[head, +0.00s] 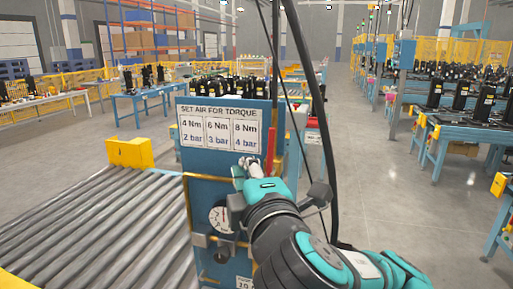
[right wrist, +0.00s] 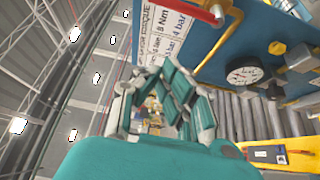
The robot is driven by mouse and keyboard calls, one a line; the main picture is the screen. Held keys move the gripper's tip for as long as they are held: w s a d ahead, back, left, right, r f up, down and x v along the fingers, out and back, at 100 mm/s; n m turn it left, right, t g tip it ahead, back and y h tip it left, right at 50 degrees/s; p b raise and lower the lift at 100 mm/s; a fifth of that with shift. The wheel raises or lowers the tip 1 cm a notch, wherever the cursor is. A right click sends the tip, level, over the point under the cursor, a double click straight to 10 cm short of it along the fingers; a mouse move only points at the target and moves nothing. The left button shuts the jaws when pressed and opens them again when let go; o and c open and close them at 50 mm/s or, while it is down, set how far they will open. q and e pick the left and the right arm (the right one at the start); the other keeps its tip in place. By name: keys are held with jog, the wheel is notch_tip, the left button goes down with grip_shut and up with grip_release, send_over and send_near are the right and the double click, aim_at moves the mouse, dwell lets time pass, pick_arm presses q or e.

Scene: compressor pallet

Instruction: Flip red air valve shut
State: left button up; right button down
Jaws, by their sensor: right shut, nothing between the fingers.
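The red air valve handle (head: 270,146) stands upright near the right edge of the blue panel (head: 200,192), beside the torque sign. In the right wrist view the red handle (right wrist: 192,7) shows at the top edge, partly cut off by the frame. My right gripper (head: 243,166) is in front of the panel, just left of the handle's lower part. In the right wrist view its fingers (right wrist: 168,85) are closed together with nothing between them, and are apart from the handle. The valve's body is partly hidden by my arm in the head view. My left gripper is not in view.
A pressure gauge (head: 220,219) sits low on the panel, below the sign (head: 218,129). A roller conveyor (head: 95,225) with a yellow end block (head: 130,152) lies left. Black hoses (head: 322,110) hang at the right of the panel. Open floor (head: 400,200) lies right.

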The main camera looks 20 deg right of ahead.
aim_at(271, 151)
jog(key=shift+w+r, duration=0.15)
jog(key=w+d+p, duration=0.4)
jog(key=w+p, duration=0.1)
jog(key=w, duration=0.3)
jog(key=shift+d, duration=0.2)
dwell(0.4)
jog(key=shift+w+a, duration=0.1)
jog(key=shift+w, duration=0.05)
